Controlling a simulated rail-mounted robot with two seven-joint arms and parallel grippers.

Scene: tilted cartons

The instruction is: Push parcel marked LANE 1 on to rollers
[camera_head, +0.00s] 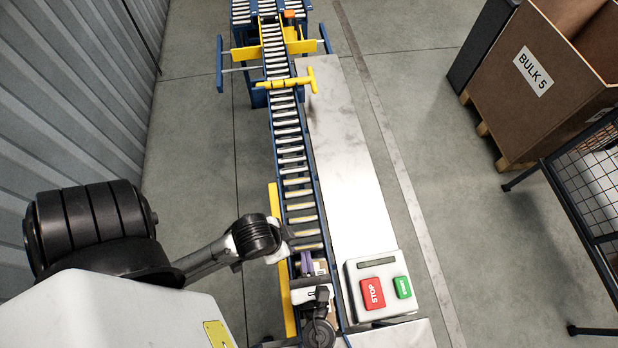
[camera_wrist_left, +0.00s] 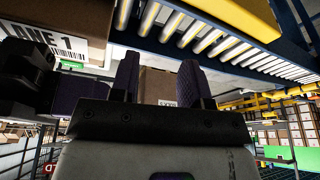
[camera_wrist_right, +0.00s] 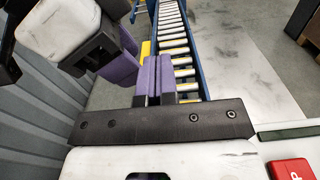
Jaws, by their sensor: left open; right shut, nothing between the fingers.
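The parcel marked LANE 1 (camera_wrist_left: 62,32) is a brown carton with a white barcode label, cut off at the upper left of the left wrist view. My left gripper (camera_wrist_left: 158,72) is open, its two purple fingers apart. Another brown carton (camera_wrist_left: 157,86) shows beyond the gap; I cannot tell its distance. My right gripper (camera_wrist_right: 152,75) is shut and empty, its purple fingers together over the near rollers (camera_wrist_right: 172,48). In the head view my right gripper (camera_head: 306,262) is over the near end of the roller lane (camera_head: 290,160). My left gripper is mostly hidden there.
A control box (camera_head: 378,285) with red STOP and green buttons stands right of the lane. A pale metal top (camera_head: 345,160) runs alongside. A yellow bar (camera_head: 290,84) crosses the lane farther off. A BULK 5 crate (camera_head: 545,90) and a mesh cart (camera_head: 590,180) stand at right.

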